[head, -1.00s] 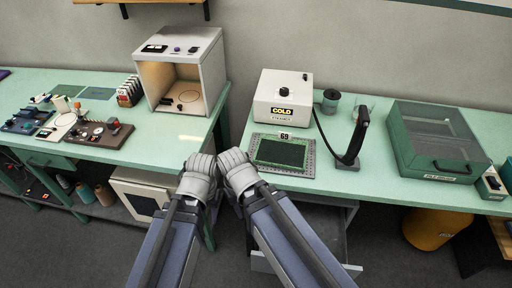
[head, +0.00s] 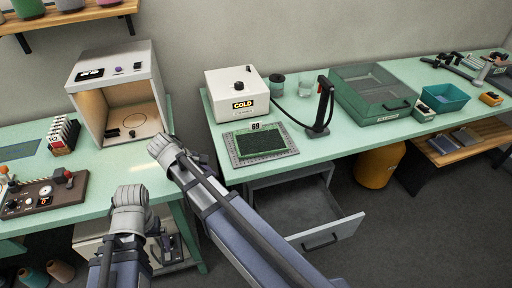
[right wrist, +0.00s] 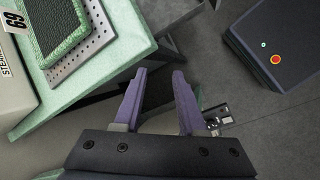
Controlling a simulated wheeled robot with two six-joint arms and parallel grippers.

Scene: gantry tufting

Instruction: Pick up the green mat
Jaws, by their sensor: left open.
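The green mat (head: 262,140) has a bright green border and a dark middle. It lies flat on a grey perforated plate (head: 232,155) on the right-hand table, in front of the white COLD box. In the right wrist view the mat (right wrist: 45,22) shows at the top left, apart from the fingers. My right gripper (right wrist: 160,85) is open and empty; in the head view it (head: 165,150) is left of the mat, at the gap between the tables. My left gripper (head: 129,197) is farther left and lower, away from the mat; its fingertips are hidden.
The COLD box (head: 237,95) stands behind the mat with a 69 tag at the plate. A black-handled tool (head: 322,105) and a green lidded case (head: 375,95) are to the right. An open drawer (head: 310,215) juts out below. An open-fronted booth (head: 120,90) stands left.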

